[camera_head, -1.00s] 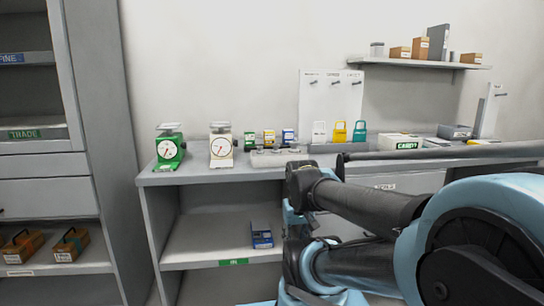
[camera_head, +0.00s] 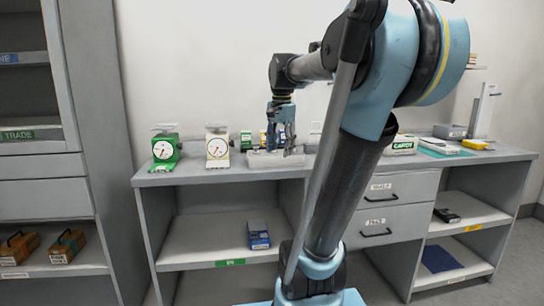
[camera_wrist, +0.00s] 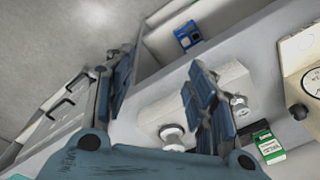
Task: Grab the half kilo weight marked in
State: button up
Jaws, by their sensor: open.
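My gripper (camera_head: 281,143) is open, pointing down over the pale weight block (camera_head: 256,160) on the counter. In the wrist view my gripper (camera_wrist: 165,75) has its two blue fingers apart, with nothing held between them. The pale block (camera_wrist: 160,111) lies beneath, partly hidden by the right finger. A shiny metal weight (camera_wrist: 172,137) with a round knob stands at the block's near side, beside the right finger. A smaller metal weight (camera_wrist: 240,106) stands on the other side of that finger. I cannot read any markings on the weights.
A green scale (camera_head: 165,150) and a cream scale (camera_head: 217,148) stand left of the block. A small green box (camera_wrist: 268,147) is close to the block. A blue box (camera_head: 258,236) lies on the shelf below. A white box (camera_head: 403,144) stands on the counter to the right.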

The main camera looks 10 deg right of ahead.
jog(key=w+r+m+g, duration=0.1)
jog(key=w+r+m, duration=0.7)
jog(key=w+r, duration=0.75)
jog(key=f, duration=0.4)
jog(key=w+f, duration=0.1)
jog(key=f, duration=0.8)
jog(key=shift+w+a+f, duration=0.15)
jog(key=shift+a+f, duration=0.05)
jog(key=shift+d+f, duration=0.15)
jog(key=shift+f, duration=1.2)
jog(key=shift+d+f, duration=0.15)
jog(key=shift+f, duration=1.15)
grip_shut()
